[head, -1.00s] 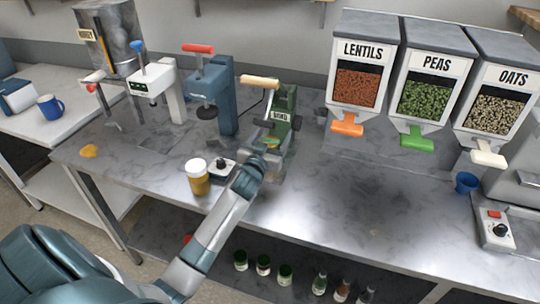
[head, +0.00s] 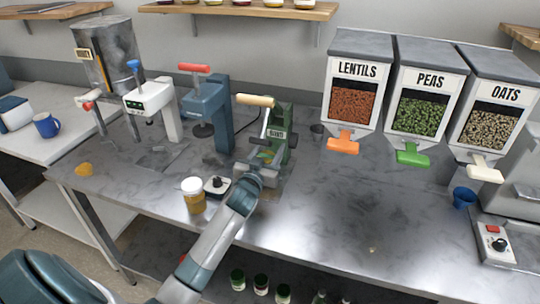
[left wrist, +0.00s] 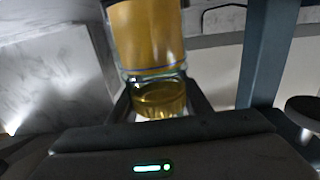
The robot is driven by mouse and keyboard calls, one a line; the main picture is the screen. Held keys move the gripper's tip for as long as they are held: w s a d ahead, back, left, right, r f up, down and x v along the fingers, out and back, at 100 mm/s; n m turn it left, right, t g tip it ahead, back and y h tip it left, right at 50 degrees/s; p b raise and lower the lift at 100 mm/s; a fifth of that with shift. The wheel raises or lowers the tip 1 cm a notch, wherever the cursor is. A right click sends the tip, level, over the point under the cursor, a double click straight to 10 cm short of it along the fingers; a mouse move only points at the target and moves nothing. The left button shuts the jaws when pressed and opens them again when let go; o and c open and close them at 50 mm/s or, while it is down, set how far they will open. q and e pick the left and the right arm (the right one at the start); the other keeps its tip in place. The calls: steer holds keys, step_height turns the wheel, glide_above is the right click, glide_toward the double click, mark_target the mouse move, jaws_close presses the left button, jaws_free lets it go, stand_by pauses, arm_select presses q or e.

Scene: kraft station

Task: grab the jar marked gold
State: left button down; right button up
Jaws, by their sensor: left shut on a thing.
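My left gripper (head: 264,166) is at the front of the green press, a little above the worktop. In the left wrist view its fingers (left wrist: 163,105) are shut on a glass jar (left wrist: 148,40) with a gold-amber band and yellowish contents. No marking on it can be read, and in the head view the gripper and press mostly hide it. Another jar (head: 193,197), amber with a white lid, stands on the worktop left of my left forearm. My right gripper is not in view.
The green press (head: 278,135) stands right behind my gripper, with a blue press (head: 207,110) to its left. A small black-knobbed box (head: 216,188) sits beside the amber jar. Lentils, peas and oats dispensers (head: 357,70) stand back right. The worktop (head: 350,215) front right is clear.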

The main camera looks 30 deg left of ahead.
arm_select(q)
steer(key=r+b+v, duration=0.2)
steer(key=b+v, duration=0.3)
steer(key=v, duration=1.3)
steer(key=shift+r, duration=0.3)
arm_select(e)
steer(key=w+a+f+t, duration=0.2)
steer(key=w+a+f, duration=0.1)
steer(key=w, duration=0.5)
steer(key=shift+y, duration=0.3)
arm_select(q)
steer(key=shift+d, duration=0.15)
arm_select(e)
steer(key=shift+s, duration=0.15)
